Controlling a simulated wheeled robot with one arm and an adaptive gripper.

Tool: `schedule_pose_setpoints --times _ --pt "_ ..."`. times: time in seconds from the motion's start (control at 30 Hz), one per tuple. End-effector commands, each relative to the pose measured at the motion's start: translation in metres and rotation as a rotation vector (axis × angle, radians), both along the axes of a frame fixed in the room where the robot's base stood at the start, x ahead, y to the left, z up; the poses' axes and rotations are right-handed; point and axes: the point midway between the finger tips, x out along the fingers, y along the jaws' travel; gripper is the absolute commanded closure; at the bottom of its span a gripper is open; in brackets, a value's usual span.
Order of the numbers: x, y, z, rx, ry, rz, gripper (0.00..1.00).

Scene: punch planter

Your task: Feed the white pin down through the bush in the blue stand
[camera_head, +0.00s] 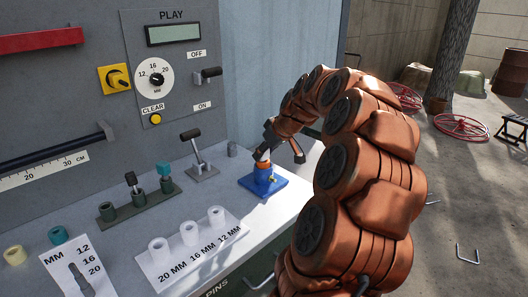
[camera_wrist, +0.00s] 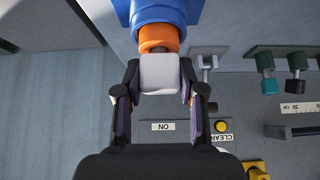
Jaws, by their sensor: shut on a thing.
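The blue stand (camera_head: 262,186) sits near the right end of the grey bench, with an orange bush (camera_head: 263,166) upright in it. My gripper (camera_head: 265,151) is directly above the bush. In the wrist view my gripper (camera_wrist: 160,88) is shut on the white pin (camera_wrist: 160,74), with a finger on each side of its pale block-like end. The orange bush (camera_wrist: 158,38) lies right beyond the pin, in line with it, and the blue stand (camera_wrist: 160,12) is beyond that. The pin's far end is hidden, so I cannot tell how deep it sits in the bush.
A white rack (camera_head: 190,248) with several white sleeves stands at the bench front. A dark green holder (camera_head: 139,206) and a black-handled lever (camera_head: 197,160) are left of the stand. A grey panel (camera_head: 85,100) rises behind. Bare bench lies between rack and stand.

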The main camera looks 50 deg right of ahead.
Motion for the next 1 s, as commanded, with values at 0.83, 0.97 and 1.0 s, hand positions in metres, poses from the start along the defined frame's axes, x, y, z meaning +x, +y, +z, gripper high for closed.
schedule_pose_setpoints --times 0.83,0.97,1.0 --pt "0.0 -0.0001 -0.0059 0.0 0.0 0.0 0.32" --pt "-0.002 -0.0004 -0.0025 -0.001 -0.001 -0.001 0.32" --pt "-0.0038 -0.0005 0.0003 -0.002 -0.002 0.0 0.32"
